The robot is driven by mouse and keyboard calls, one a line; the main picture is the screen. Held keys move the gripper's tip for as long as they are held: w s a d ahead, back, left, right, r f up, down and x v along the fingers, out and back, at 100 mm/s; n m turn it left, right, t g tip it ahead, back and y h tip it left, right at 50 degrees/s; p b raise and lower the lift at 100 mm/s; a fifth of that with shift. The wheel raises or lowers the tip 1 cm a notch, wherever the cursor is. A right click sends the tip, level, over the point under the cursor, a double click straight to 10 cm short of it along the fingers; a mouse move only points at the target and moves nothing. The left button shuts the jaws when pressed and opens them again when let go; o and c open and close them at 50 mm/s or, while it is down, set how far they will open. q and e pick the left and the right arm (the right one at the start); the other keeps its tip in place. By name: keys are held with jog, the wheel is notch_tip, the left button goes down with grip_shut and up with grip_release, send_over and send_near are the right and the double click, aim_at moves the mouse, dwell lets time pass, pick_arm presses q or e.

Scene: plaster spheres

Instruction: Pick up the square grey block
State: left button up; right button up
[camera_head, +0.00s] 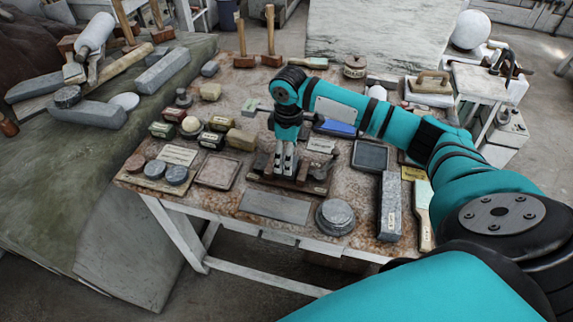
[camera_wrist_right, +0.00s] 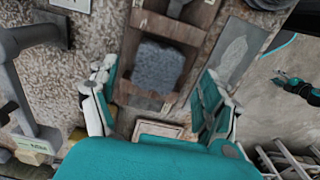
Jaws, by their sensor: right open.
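The square grey block (camera_wrist_right: 158,68) is rough-surfaced and lies in a wooden holder (camera_wrist_right: 184,32) in the right wrist view. In the head view the holder (camera_head: 316,187) is on the table below my right gripper (camera_head: 285,168), whose fingers mostly hide the block. My right gripper (camera_wrist_right: 158,100) is open and empty, pointing down. In the wrist view its fingers are spread wide to either side, with the block between and just beyond them. A small teal and black arm end (camera_wrist_right: 300,86), seemingly my left gripper, shows at the right edge of the wrist view; its jaws are unclear.
The stained table (camera_head: 232,186) is crowded. A flat grey plate (camera_head: 275,207) and a round grey stone (camera_head: 335,216) lie nearer me. A long grey bar (camera_head: 390,206) and a dark tray (camera_head: 370,156) are at right. A shallow tray (camera_head: 218,172) and several small blocks are at left.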

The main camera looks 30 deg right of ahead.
jog(key=f, duration=0.2)
jog(key=f+p, duration=0.1)
jog(key=shift+w+a+f, duration=0.1)
jog(key=shift+w+f, duration=0.15)
jog(key=shift+f, duration=0.75)
pick_arm(q)
jog(key=shift+s+a+r, duration=0.1)
jog(key=shift+s+r, duration=0.45)
jog(key=shift+r, duration=0.05)
pick_arm(e)
jog(key=shift+r, duration=0.1)
jog(key=c, duration=1.6)
